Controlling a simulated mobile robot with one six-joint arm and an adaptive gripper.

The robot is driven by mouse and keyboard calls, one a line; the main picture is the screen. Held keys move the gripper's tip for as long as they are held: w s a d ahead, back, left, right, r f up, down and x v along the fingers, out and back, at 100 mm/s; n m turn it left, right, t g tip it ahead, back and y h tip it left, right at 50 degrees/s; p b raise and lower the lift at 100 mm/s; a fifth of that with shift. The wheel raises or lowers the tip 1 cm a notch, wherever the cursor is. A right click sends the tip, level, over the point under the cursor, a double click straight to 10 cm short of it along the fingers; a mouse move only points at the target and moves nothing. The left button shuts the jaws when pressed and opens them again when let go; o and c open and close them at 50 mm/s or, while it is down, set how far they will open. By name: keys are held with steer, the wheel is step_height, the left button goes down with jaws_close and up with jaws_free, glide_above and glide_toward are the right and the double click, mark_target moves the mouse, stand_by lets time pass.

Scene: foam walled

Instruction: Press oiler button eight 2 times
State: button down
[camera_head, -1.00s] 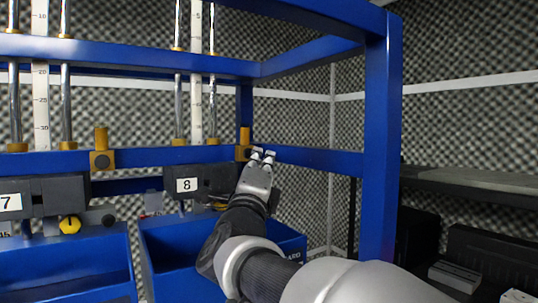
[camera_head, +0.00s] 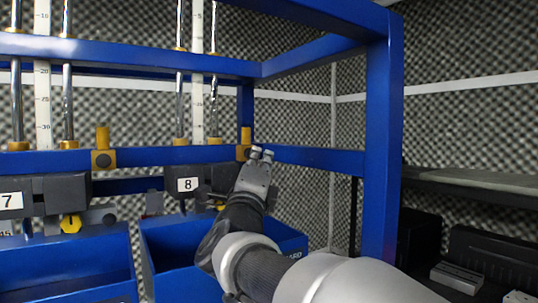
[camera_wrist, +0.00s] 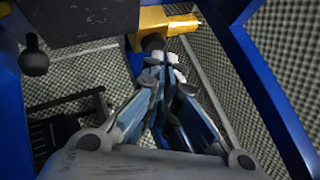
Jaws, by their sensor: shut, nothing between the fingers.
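The number eight label (camera_head: 187,185) is white, on a dark housing below the blue rail. To its right, a brass oiler block (camera_head: 245,136) sits on the rail with a dark round button (camera_head: 243,153) on its front, partly hidden by my gripper. My gripper (camera_head: 262,153) is shut and empty, its tips right beside that block. In the wrist view the brass block (camera_wrist: 172,24) and the black button (camera_wrist: 153,42) show just beyond the fingertips (camera_wrist: 164,66). I cannot tell whether the tips touch the button.
A similar brass oiler block (camera_head: 103,148) sits further left, above the number seven unit (camera_head: 10,201). Blue bins (camera_head: 180,262) stand below. A thick blue post (camera_head: 382,140) rises to the right of my arm. A dark shelf (camera_head: 460,184) is at the far right.

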steer(key=shift+w+a, duration=0.2)
steer(key=shift+w, duration=0.1)
stand_by(0.5)
steer(key=shift+s, duration=0.1)
steer(key=shift+s+d+b, duration=0.5)
steer(key=shift+s+b, duration=0.1)
steer(key=shift+b, duration=0.35)
steer(key=shift+s+d+b, duration=0.7)
steer(key=shift+s+b, duration=0.2)
steer(key=shift+s, duration=0.15)
steer(key=shift+s+d+b, duration=0.7)
steer(key=shift+s+b, duration=0.15)
steer(key=shift+s, duration=0.2)
stand_by(0.3)
